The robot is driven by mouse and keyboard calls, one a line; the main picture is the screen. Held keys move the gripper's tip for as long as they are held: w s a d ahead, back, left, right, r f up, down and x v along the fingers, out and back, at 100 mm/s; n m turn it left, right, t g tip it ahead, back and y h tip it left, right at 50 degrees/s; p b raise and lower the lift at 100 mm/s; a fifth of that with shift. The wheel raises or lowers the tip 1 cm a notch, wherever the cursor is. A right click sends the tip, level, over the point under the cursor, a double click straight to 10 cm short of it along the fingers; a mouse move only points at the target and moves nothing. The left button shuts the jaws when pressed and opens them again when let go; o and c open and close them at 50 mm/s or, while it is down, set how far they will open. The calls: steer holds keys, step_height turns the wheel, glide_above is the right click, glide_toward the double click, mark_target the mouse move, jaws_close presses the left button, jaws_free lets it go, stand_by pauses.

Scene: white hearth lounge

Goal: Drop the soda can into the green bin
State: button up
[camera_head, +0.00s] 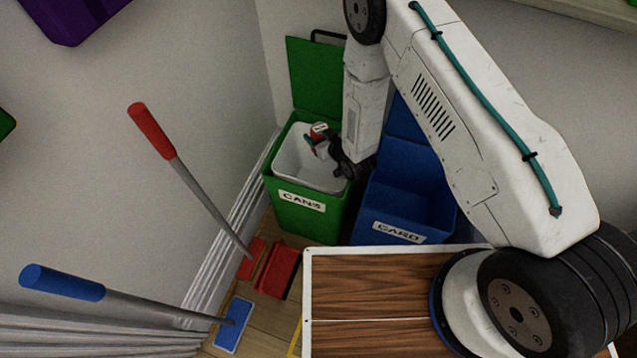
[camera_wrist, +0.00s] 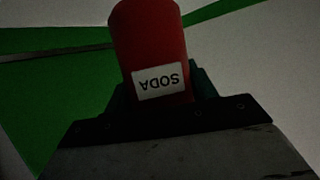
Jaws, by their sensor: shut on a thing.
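The soda can (camera_wrist: 150,45) is red with a white label reading SODA, upside down in the wrist view. My gripper (camera_wrist: 160,95) is shut on it. In the head view the can (camera_head: 319,128) shows small, and my gripper (camera_head: 318,142) is over the open mouth of the green bin (camera_head: 285,208). The green bin has a white inner liner, a label reading CANS and a raised green lid behind. In the head view, I cannot tell exactly how high the can is relative to the rim.
A blue bin (camera_head: 395,215) labelled CARD stands close to the right of the green bin. A red-handled tool (camera_head: 200,190) and a blue-handled tool (camera_head: 150,305) lean at the left. A wooden-topped surface (camera_head: 375,285) is in front. A wall is close behind and left.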

steer(key=f, duration=0.3)
steer(key=shift+w+d+f, duration=0.1)
steer(key=shift+d+f, duration=0.05)
steer(key=shift+d, duration=0.15)
steer(key=shift+f, duration=0.7)
steer(key=o, duration=1)
steer(key=shift+o, duration=0.2)
